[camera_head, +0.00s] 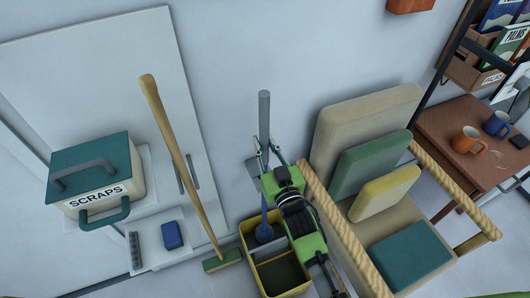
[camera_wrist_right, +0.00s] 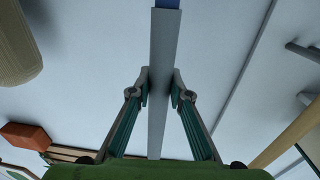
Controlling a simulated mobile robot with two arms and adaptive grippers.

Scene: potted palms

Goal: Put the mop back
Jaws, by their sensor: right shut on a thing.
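The mop (camera_head: 264,108) has a grey upper handle and a blue lower shaft that runs down into a yellow bucket (camera_head: 248,275). It stands close to upright, near the wall. My right gripper (camera_head: 267,166) is shut on the grey part of the handle. In the right wrist view the grey handle of the mop (camera_wrist_right: 164,50) passes between the two fingertips of my right gripper (camera_wrist_right: 160,88), with blue at the top edge. My left gripper is not in view.
A wooden-handled broom (camera_head: 172,150) leans left of the bucket. A scraps bin (camera_head: 95,180) and a blue block (camera_head: 172,235) are farther left. A cushioned chair with rope-wrapped arms (camera_head: 345,235) stands close on the right. A brown table (camera_head: 455,125) holds mugs.

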